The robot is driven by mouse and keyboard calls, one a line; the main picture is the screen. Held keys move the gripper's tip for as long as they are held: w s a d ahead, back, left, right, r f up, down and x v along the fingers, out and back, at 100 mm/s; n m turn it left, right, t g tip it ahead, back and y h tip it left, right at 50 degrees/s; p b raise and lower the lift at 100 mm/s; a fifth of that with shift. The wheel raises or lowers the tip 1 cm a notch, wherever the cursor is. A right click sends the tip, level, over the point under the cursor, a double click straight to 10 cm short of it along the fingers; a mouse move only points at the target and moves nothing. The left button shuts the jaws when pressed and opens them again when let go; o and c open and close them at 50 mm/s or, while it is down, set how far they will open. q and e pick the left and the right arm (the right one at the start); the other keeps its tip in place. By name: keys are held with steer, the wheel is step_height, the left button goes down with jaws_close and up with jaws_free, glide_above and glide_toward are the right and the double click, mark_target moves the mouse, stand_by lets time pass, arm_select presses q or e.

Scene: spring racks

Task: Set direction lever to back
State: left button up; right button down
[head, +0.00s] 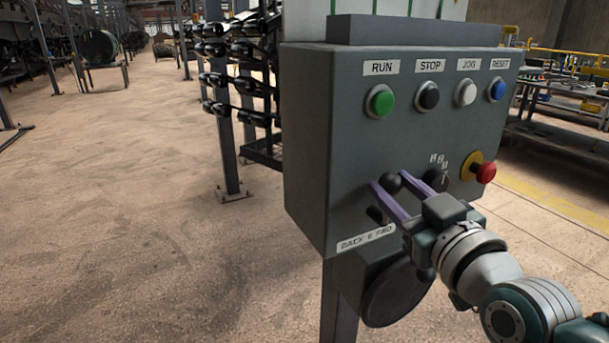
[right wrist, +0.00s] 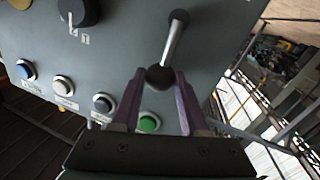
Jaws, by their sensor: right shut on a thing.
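The direction lever is on the lower front of a grey control box (head: 315,150), above a label plate (head: 367,239) that reads BACK, 0, FWD. Its black ball knob (head: 391,183) is between the purple fingers of my right gripper (head: 382,186). In the right wrist view, which is upside down, the fingers close around the knob (right wrist: 160,77); a metal rod (right wrist: 174,42) runs from it to a dark round base (right wrist: 180,17). The lever stands roughly upright; I cannot tell its exact setting. My left gripper is out of view.
Green RUN (head: 380,101), black STOP (head: 427,96), white JOG (head: 465,93) and blue RESET (head: 496,89) buttons line the top. A numbered selector (head: 435,180) and red emergency stop (head: 485,172) sit right of the lever. Open floor (head: 130,200) lies left.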

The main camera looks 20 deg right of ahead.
steer(key=shift+s+a+f+n+t+y+b, duration=0.1)
steer(key=shift+a+f+n+t+b, duration=0.2)
steer(key=shift+a+n, duration=0.6)
steer(key=shift+a+f+n+t+y+b, duration=0.15)
steer(key=shift+a+n+b, duration=0.15)
steer(key=shift+n, duration=1.15)
steer(key=shift+s+a+f+n+t+y+b, duration=0.1)
steer(key=shift+a+f+n+t+b, duration=0.35)
steer(key=shift+n, duration=0.7)
steer(key=shift+a+r, duration=0.15)
steer(key=shift+c, duration=2.2)
jaws_free()
glide_toward(357, 183)
steer(key=s, duration=0.5)
steer(key=shift+a, duration=0.2)
